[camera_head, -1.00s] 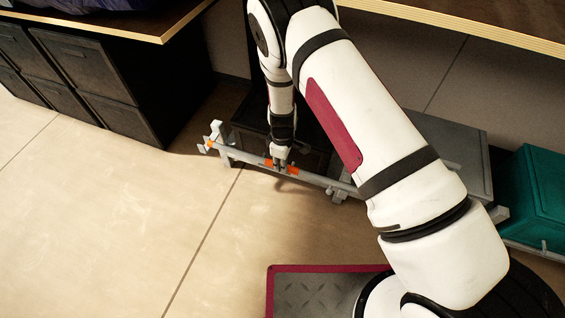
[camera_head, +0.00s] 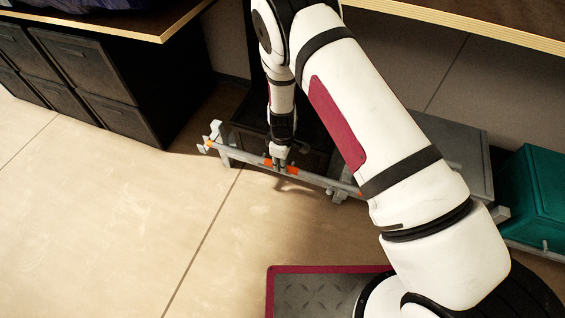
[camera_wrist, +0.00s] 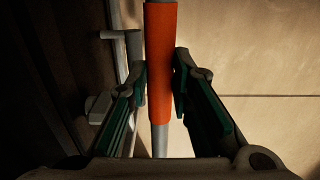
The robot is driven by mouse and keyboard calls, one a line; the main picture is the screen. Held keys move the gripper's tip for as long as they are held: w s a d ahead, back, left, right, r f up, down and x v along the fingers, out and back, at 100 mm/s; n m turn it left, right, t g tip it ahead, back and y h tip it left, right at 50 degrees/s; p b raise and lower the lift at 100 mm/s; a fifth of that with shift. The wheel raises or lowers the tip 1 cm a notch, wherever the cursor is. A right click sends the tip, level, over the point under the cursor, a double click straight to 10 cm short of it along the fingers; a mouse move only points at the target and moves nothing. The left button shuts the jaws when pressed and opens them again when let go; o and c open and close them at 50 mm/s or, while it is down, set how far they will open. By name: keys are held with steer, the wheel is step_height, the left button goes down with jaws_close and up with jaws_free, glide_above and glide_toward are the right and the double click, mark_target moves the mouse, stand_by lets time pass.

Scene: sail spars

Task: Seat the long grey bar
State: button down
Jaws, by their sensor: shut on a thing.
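The long grey bar (camera_head: 318,179) runs slantwise from upper left to lower right in the head view, with an orange sleeve around its middle. My gripper (camera_head: 279,164) comes down from above and is shut on the sleeve. In the wrist view the orange sleeve (camera_wrist: 161,65) stands between the two fingers (camera_wrist: 160,88), with grey bar (camera_wrist: 159,140) showing below it. Pale grey supports stand near the bar's left end (camera_head: 217,140) and toward its right end (camera_head: 338,194). I cannot tell whether the bar touches them; my arm hides part of the right side.
Black drawers (camera_head: 80,80) stand under a table at the left. A teal bin (camera_head: 540,195) and a grey box (camera_head: 462,165) are at the right. A dark red-edged plate (camera_head: 320,292) lies in front. The floor at left and centre is clear.

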mark_target(270, 161)
steer(key=shift+a, duration=0.15)
steer(key=shift+w+a+b, duration=0.2)
steer(key=shift+w+a, duration=0.05)
steer(key=shift+a, duration=0.35)
steer(key=shift+w+a+b, duration=0.25)
steer(key=shift+a, duration=0.4)
steer(key=shift+w+a+b, duration=0.2)
steer(key=shift+w+a, duration=0.05)
steer(key=shift+a, duration=0.35)
stand_by(0.4)
steer(key=shift+f+b, duration=0.2)
steer(key=shift+b, duration=0.2)
stand_by(0.4)
steer(key=shift+f+b, duration=0.6)
steer(key=shift+f, duration=0.2)
steer(key=shift+f, duration=0.1)
steer(key=c, duration=1)
jaws_free()
steer(key=shift+c, duration=0.2)
